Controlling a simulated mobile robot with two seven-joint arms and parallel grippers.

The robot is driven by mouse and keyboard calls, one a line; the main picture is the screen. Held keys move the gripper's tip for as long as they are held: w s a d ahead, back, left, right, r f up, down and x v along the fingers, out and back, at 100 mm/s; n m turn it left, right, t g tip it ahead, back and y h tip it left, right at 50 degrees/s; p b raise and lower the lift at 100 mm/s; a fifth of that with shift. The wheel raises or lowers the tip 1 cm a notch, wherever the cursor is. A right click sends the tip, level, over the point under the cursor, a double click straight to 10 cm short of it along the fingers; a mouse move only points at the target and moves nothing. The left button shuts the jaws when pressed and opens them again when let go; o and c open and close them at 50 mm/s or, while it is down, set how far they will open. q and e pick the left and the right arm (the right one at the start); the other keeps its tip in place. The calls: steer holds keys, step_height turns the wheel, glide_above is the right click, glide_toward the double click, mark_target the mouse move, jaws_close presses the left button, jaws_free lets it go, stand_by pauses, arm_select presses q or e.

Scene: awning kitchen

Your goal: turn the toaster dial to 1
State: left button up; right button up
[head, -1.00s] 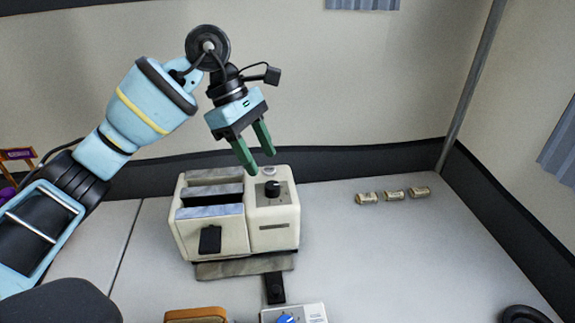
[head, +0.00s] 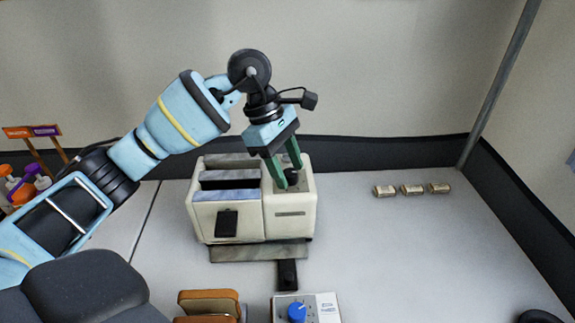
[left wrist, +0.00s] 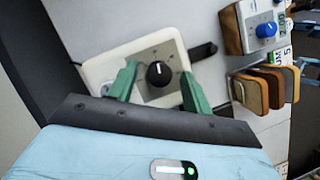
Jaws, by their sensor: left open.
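The cream toaster (head: 290,211) stands on the counter in the middle of the head view, with its slots and a black lever on its left part. Its black dial (head: 291,177) is on the top at the right. In the left wrist view the dial (left wrist: 159,74) shows a white pointer line and sits on a grey plate with marks too small to read. My left gripper (head: 289,177) is open, its green fingers pointing down over the dial. In the left wrist view the fingers (left wrist: 158,84) stand on either side of the dial, apart from it. My right gripper is out of view.
A device with a blue knob (head: 297,312) and brown bread-like slices (head: 208,303) are in front of the toaster. Several small cream cylinders (head: 412,190) lie to the right. Bottles (head: 28,186) stand at far left.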

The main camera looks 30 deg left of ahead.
arm_select(q)
steer(key=c, duration=1)
steer(key=shift+o, duration=0.2)
